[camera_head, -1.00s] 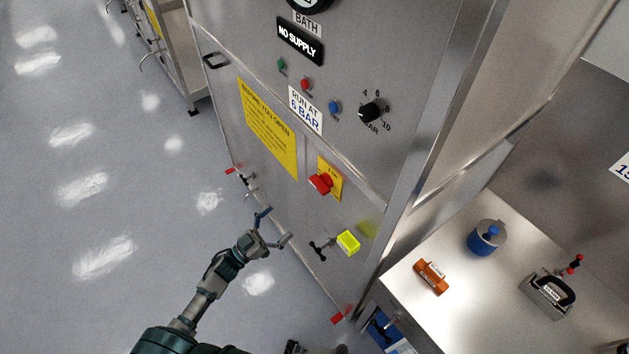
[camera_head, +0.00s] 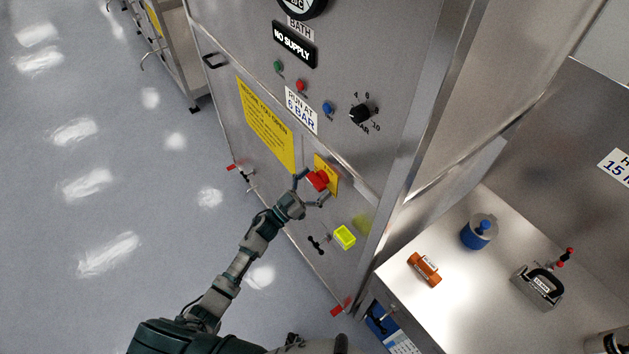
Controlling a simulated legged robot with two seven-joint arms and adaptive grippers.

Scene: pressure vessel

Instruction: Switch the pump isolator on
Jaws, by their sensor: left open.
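The pump isolator shows as a red rotary handle (camera_head: 317,180) on a yellow plate (camera_head: 331,174) on the steel cabinet front. My left gripper (camera_head: 311,188) is open at the red handle, with one finger at its upper left and the other below it. I cannot tell whether the fingers touch the handle. My right gripper is not seen clearly; only dark arm parts show at the bottom edge.
The cabinet also carries a "NO SUPPLY" display (camera_head: 294,44), a black dial (camera_head: 359,113), small coloured lamps, a yellow notice (camera_head: 265,124) and a yellow-green block (camera_head: 344,237). A steel bench (camera_head: 445,262) at the right holds an orange item (camera_head: 424,269) and a blue-banded weight (camera_head: 479,232).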

